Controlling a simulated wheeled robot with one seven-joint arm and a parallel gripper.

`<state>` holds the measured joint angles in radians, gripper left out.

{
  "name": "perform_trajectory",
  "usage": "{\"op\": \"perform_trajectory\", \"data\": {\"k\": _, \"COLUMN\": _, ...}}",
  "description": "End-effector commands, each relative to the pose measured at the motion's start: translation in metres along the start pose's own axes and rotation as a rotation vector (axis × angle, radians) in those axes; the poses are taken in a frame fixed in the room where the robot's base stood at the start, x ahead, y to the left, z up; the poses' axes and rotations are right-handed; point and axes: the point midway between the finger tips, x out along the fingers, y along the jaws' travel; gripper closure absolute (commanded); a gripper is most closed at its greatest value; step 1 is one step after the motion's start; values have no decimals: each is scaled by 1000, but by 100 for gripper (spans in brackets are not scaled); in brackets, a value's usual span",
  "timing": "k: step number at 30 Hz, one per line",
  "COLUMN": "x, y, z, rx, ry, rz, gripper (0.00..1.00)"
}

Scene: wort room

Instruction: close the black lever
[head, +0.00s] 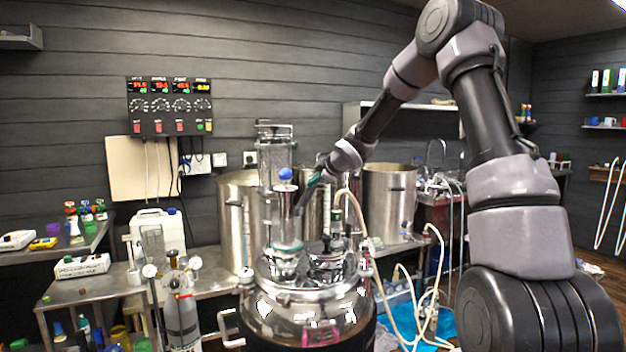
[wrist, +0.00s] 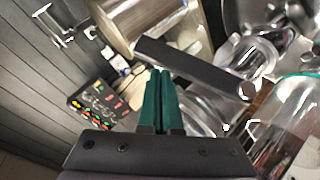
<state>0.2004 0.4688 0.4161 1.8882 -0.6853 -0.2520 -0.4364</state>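The black lever (wrist: 190,67) shows in the wrist view as a thick dark bar, slanting down from upper left to a rounded end at right. My gripper (wrist: 160,73) has two dark green fingers pressed side by side, with nothing visible between them. Their tips are at the lever's near side, left of its middle; I cannot tell if they touch it. In the head view my gripper (head: 311,184) is beside the upper part of the shiny steel vessel (head: 300,302), near a blue ball knob (head: 285,174). The lever is hard to make out there.
Steel pots (head: 388,203) stand behind on a bench. Pale hoses (head: 405,285) hang to the right. A control panel (head: 170,106) is on the wall; it also shows in the wrist view (wrist: 100,102).

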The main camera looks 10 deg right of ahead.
Motion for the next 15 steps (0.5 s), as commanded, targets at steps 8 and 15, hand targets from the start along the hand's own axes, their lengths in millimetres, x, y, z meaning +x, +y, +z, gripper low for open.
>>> {"op": "perform_trajectory", "data": {"k": 8, "x": 18, "y": -2, "z": 19, "rx": 0, "ry": -1, "rz": -1, "gripper": 100}}
{"op": "perform_trajectory", "data": {"k": 15, "x": 28, "y": -6, "z": 27, "rx": 0, "ry": 0, "rz": -1, "gripper": 100}}
